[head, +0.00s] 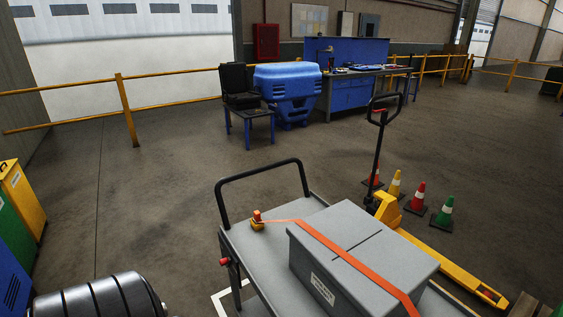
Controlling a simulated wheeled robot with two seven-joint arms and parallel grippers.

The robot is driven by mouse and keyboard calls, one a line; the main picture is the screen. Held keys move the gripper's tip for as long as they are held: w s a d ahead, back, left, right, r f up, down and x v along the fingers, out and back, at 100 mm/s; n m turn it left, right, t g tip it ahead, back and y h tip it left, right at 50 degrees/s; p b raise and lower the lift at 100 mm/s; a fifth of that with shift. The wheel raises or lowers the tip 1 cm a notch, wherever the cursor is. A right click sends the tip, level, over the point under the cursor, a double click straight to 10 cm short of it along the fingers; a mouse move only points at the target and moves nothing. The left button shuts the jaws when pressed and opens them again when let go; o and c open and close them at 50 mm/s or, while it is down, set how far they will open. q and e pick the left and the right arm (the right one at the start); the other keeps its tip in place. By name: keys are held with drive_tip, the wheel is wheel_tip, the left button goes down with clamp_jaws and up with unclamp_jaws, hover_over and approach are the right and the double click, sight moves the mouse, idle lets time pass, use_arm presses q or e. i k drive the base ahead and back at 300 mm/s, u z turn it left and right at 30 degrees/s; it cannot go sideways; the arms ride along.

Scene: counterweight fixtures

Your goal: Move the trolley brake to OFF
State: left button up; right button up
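The grey trolley (240,238) stands at the bottom centre, with a black push handle (262,172) at its far end. A small red knob (224,262) on a dark lever sits at the trolley's left side; it looks like the brake. I cannot read an ON or OFF mark or tell its setting. A grey box (365,245) with a small white label lies on the trolley under an orange strap (345,257). Neither of my grippers is in view.
A yellow pallet truck (388,208) and several cones (417,195) stand close to the trolley's right. A dark ribbed cylinder (95,300) fills the lower left corner. Coloured bins (22,205) line the left edge.

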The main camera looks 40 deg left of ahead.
sight(226, 262)
drive_tip(key=z, duration=1.25)
drive_tip(key=k, duration=0.75)
drive_tip(key=u, duration=1.4)
